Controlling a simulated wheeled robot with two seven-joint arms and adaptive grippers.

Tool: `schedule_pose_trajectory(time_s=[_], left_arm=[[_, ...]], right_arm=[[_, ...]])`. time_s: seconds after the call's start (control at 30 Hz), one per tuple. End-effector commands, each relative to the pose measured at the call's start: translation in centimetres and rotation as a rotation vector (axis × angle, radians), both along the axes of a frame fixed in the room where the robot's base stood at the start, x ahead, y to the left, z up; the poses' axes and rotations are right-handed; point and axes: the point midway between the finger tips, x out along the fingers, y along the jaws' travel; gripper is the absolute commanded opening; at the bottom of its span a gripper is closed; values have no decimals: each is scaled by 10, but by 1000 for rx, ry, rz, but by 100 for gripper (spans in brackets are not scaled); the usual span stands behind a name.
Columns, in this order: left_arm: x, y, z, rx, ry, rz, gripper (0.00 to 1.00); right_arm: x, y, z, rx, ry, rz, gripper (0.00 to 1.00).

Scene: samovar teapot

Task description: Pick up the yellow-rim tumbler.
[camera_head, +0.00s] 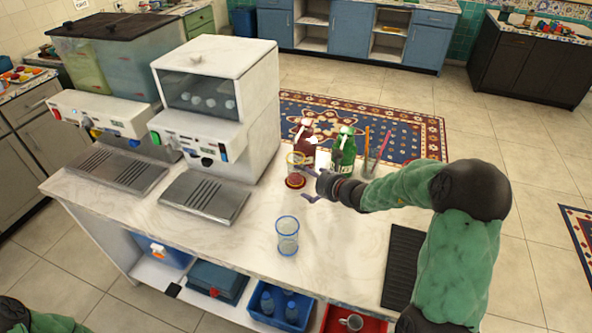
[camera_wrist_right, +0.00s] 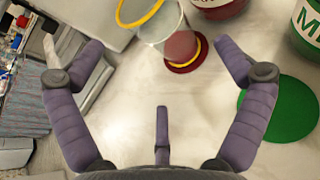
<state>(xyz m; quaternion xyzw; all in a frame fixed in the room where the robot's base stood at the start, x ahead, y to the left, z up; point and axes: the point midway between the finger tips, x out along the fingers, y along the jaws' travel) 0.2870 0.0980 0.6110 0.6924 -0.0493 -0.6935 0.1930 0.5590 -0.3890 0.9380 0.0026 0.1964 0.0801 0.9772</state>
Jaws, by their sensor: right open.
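The yellow-rim tumbler (camera_head: 295,161) is a clear glass near the back edge of the counter, just left of my right gripper. In the right wrist view the tumbler (camera_wrist_right: 168,20) shows at the top, its yellow rim cut by the frame edge. It appears upright, with its base over a dark red coaster (camera_head: 295,181); the coaster also shows in the wrist view (camera_wrist_right: 203,62). My right gripper (camera_head: 308,185) is open and empty, its fingers spread on either side of the line to the tumbler. It also shows in the wrist view (camera_wrist_right: 158,48). My left gripper is out of view.
A blue-rim tumbler (camera_head: 288,238) stands nearer the front. A brown-red bottle (camera_head: 304,135) and a green bottle (camera_head: 345,150) stand behind the gripper. A green coaster (camera_wrist_right: 282,108) lies at right. A white coffee machine (camera_head: 215,110) stands left. The front counter is mostly clear.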

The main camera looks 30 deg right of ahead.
Motion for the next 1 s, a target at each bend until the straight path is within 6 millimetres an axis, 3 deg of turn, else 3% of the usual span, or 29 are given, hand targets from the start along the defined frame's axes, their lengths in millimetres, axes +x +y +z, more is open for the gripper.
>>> schedule_pose_trajectory(time_s=[0.63, 0.97, 1.0], left_arm=[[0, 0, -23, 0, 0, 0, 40], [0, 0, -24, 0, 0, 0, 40], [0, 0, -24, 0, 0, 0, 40]], right_arm=[[65, 11, -28, -1, -1, 2, 100], [72, 12, -30, -1, -1, -1, 100], [72, 12, -29, -1, -1, -1, 94]])
